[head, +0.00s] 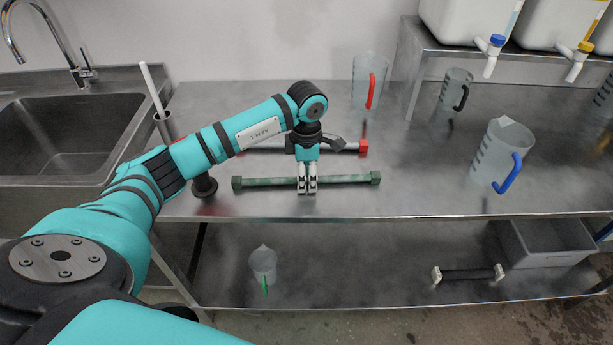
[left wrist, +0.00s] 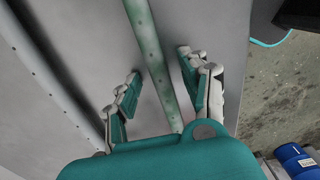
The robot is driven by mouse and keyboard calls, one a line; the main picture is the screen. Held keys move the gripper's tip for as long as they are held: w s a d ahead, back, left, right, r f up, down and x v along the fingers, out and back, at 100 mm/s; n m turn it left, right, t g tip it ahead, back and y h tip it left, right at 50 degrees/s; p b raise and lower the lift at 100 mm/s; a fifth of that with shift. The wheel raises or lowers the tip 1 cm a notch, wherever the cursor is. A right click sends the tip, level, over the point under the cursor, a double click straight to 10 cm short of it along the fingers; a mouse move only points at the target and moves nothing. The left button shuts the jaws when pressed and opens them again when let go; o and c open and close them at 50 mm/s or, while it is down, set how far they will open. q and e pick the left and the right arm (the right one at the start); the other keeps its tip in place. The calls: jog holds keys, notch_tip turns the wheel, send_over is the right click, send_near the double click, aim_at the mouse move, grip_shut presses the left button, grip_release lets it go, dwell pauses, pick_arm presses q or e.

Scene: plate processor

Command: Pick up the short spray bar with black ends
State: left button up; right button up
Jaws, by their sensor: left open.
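A greenish spray bar (head: 250,182) with dark green end caps lies across the steel table near its front edge. My left gripper (head: 307,188) points down over its middle. In the left wrist view the bar (left wrist: 150,50) runs between the two spread fingers of the gripper (left wrist: 160,64), and neither finger visibly presses on it. A second bar with red ends (head: 350,146) lies behind, partly hidden by my arm. I make out no bar with clearly black ends on the table. My right gripper is not in view.
A red-handled jug (head: 369,80), a black-handled jug (head: 455,90) and a blue-handled jug (head: 502,152) stand on the table. A sink (head: 70,135) is at left. The lower shelf holds a small jug (head: 263,263), a dark bar with white ends (head: 468,274) and a grey bin (head: 545,242).

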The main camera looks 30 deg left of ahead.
pick_arm(q)
jog(key=shift+c, duration=0.2)
grip_shut()
dwell(0.4)
